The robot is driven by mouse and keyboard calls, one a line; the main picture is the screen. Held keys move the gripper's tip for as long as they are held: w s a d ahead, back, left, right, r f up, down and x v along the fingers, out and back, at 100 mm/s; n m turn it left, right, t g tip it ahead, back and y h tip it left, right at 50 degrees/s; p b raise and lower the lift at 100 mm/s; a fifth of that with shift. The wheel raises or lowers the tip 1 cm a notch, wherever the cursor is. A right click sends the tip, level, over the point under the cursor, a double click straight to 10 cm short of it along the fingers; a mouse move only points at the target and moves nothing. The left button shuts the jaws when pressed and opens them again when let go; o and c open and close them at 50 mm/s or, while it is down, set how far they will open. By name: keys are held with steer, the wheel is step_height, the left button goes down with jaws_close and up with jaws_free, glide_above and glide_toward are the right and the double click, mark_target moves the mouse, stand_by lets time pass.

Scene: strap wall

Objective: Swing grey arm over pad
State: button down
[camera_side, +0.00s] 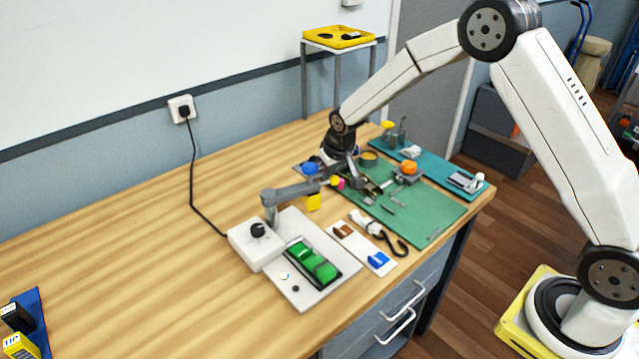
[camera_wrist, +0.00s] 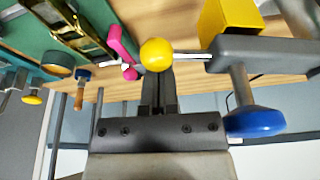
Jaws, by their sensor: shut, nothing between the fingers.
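The grey arm (camera_side: 292,192) reaches from the white box (camera_side: 252,246) toward the right and away from the white plate (camera_side: 290,293). It also shows in the wrist view (camera_wrist: 275,55), with a blue knob (camera_wrist: 255,122), a yellow block (camera_wrist: 230,20) and a thin rod ending in a yellow ball (camera_wrist: 156,54). Green pieces (camera_side: 312,261) lie in a black-rimmed recess on the plate, clear of the arm. My gripper (camera_wrist: 158,78) is shut and empty at the yellow ball, which overlaps its fingertips; I cannot tell whether they touch.
A green mat (camera_side: 440,212) with tools lies on the right. A pink item (camera_wrist: 120,45) is close to the ball. A card with brown and blue pieces (camera_side: 362,249) and a black hook (camera_side: 397,243) lie near the front edge. The left of the table is mostly clear.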

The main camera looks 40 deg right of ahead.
steer(key=shift+s+a+m, duration=0.15)
steer(key=shift+s+m, duration=0.25)
steer(key=shift+s, duration=0.15)
steer(key=shift+s+a+m, duration=0.15)
steer(key=shift+s+m, duration=0.25)
steer(key=shift+s, duration=0.15)
steer(key=shift+s+a+m+g+h, duration=0.5)
steer(key=shift+s+a+m, duration=1.4)
steer(key=shift+a, duration=0.35)
steer(key=shift+s+a+m+g+h, duration=0.35)
steer(key=shift+s+a+m+h, duration=0.15)
steer(key=shift+s+a+m, duration=1.45)
steer(key=shift+s+a+m+g+h, duration=0.5)
steer(key=shift+s+a+m, duration=1.35)
steer(key=shift+a, duration=0.7)
steer(key=shift+w, duration=0.2)
